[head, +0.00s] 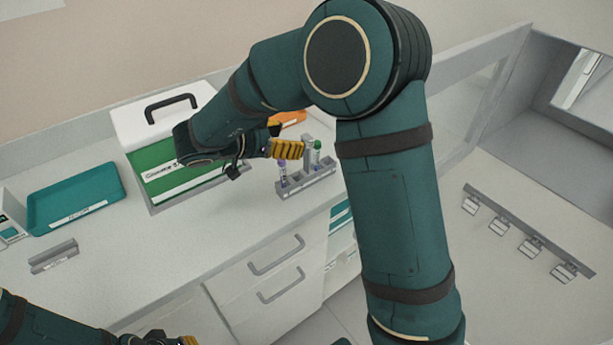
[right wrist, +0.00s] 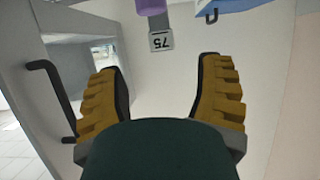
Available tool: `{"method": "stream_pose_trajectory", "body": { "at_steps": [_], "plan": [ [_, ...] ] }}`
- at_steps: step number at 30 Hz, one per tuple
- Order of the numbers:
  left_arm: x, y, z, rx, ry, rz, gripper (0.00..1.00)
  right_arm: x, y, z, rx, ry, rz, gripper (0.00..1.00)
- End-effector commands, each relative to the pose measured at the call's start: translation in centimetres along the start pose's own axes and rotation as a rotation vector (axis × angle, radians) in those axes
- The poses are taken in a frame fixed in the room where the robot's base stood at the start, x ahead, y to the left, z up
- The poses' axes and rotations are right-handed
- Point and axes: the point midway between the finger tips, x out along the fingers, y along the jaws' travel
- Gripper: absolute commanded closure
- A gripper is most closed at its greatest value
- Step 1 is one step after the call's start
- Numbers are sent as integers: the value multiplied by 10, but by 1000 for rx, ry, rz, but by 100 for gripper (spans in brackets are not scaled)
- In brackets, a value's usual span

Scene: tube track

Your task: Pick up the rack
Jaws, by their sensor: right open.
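The grey rack (head: 306,188) stands on the counter near its front edge and holds a few tubes, one with a purple cap and one with a green cap. My right gripper (head: 288,150) is just above and behind it, apparently not holding it. In the right wrist view the two yellow fingers of this gripper (right wrist: 160,75) are spread with nothing between them. A grey piece with a "75" label (right wrist: 161,42), probably part of the rack, lies beyond the fingertips under something purple. My left gripper (head: 180,340) is mostly cut off at the bottom edge.
A white and green box with a black handle (head: 170,170) stands left of the rack. A teal tray (head: 75,196), a small grey holder (head: 54,256) and an orange tray (head: 290,119) are also on the counter. Drawer handles (head: 277,255) jut out below.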

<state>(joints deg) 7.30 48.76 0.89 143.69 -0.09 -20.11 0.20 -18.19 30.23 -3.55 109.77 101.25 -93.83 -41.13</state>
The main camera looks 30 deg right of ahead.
Motion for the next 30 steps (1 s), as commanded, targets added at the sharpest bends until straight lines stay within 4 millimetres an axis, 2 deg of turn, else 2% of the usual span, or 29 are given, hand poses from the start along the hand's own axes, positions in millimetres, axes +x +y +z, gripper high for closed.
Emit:
{"method": "stream_pose_trajectory", "body": {
  "at_steps": [10,18,26,27,29,30],
  "plan": [
    [7,-3,-1,1,4,0,100,24,0,1,0,0,1,34],
    [20,-7,-2,1,10,0,100,61,-2,4,1,0,0,34],
    [20,-7,-3,2,11,0,100,65,-2,2,0,0,-2,34],
    [20,-7,-3,2,11,0,100,65,-2,2,0,0,-2,39],
    [20,-7,-3,2,11,0,100,65,-2,2,0,0,-2,60],
    [20,-7,-3,2,11,0,100,65,-2,2,0,0,-2,74]
  ]
}}
